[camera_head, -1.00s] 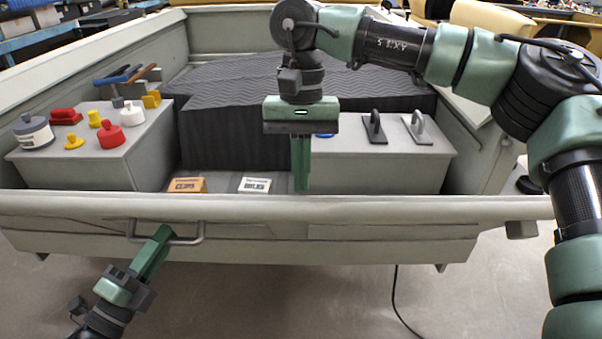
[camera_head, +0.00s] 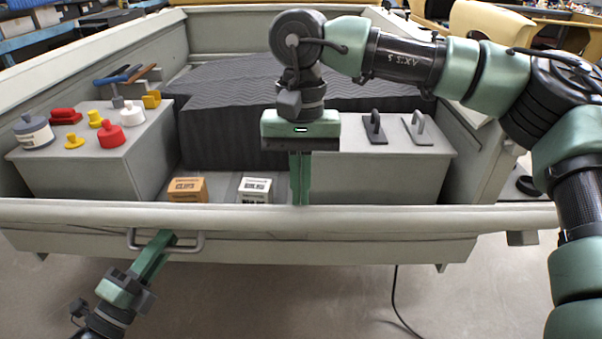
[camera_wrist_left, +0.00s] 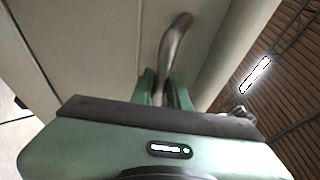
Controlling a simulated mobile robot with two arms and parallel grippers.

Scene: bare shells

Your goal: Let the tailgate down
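The tailgate (camera_head: 400,220) is the pale grey panel across the front of the truck bed. It stands nearly upright, its top edge leaning slightly out. It carries a grey bar handle (camera_head: 203,243) on its outer face at left. My left gripper (camera_head: 160,243) is at this handle from the front; in the left wrist view the handle (camera_wrist_left: 175,40) passes between its fingers (camera_wrist_left: 162,92), which look closed around it. My right gripper (camera_head: 300,200) points down inside the bed, fingers together and empty, tips at the tailgate's inner top edge. Whether they touch it is unclear.
In the bed are an orange box (camera_head: 187,190) and a white box (camera_head: 256,190) just behind the tailgate, and a dark ridged block (camera_head: 230,120). Grey side boxes carry knobs, bottles and handles (camera_head: 375,128). The floor (camera_head: 300,300) before the tailgate is mostly clear, with a black cable.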

